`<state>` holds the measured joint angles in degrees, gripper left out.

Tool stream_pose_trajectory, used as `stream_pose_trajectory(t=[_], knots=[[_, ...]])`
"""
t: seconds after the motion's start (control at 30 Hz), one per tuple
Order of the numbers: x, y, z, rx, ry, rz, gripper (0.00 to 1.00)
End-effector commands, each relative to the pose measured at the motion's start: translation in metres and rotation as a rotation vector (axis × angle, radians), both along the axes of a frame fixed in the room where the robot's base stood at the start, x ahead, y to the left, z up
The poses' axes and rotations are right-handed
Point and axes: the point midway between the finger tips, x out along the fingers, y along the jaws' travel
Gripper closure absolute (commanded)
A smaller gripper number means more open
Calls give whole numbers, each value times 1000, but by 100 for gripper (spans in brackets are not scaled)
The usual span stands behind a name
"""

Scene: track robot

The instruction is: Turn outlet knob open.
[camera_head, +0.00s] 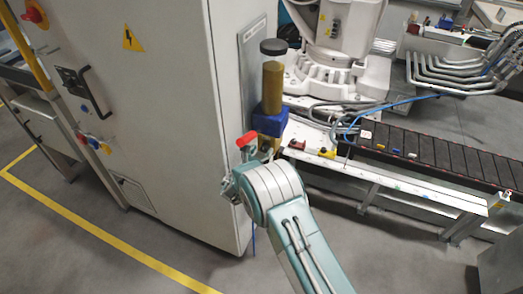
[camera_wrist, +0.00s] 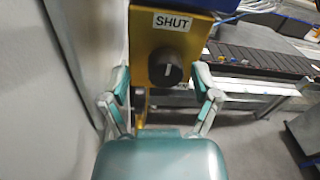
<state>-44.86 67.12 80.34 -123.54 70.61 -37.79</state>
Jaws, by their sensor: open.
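The black round outlet knob (camera_wrist: 167,68) shows in the wrist view on a yellow-orange block (camera_wrist: 146,42). Its white mark points up toward a white label reading SHUT (camera_wrist: 173,22). My gripper (camera_wrist: 161,74) is open, with one finger to the left of the knob and the other to its right. The fingers look apart from the knob, with nothing held. In the head view my teal wrist (camera_head: 272,187) is beneath the blue part (camera_head: 270,122) and the amber cylinder (camera_head: 272,88); the knob is hidden there.
A red handle (camera_head: 246,139) sticks out left of the blue part. A large grey cabinet (camera_head: 165,110) stands close on the left. A conveyor (camera_head: 440,152) and a white robot base (camera_head: 335,75) stand to the right. Grey floor is open below.

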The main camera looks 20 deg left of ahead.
Motion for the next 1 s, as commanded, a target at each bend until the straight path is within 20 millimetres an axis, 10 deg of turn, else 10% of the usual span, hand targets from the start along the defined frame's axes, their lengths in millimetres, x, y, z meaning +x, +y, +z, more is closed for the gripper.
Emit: stream_pose_trajectory(t=[0.3, 0.5, 1.0], knots=[[3, 0, 0, 0, 0, 0, 26], [3, 0, 0, -1, 0, 0, 100], [4, 2, -1, 86, -5, 3, 100]])
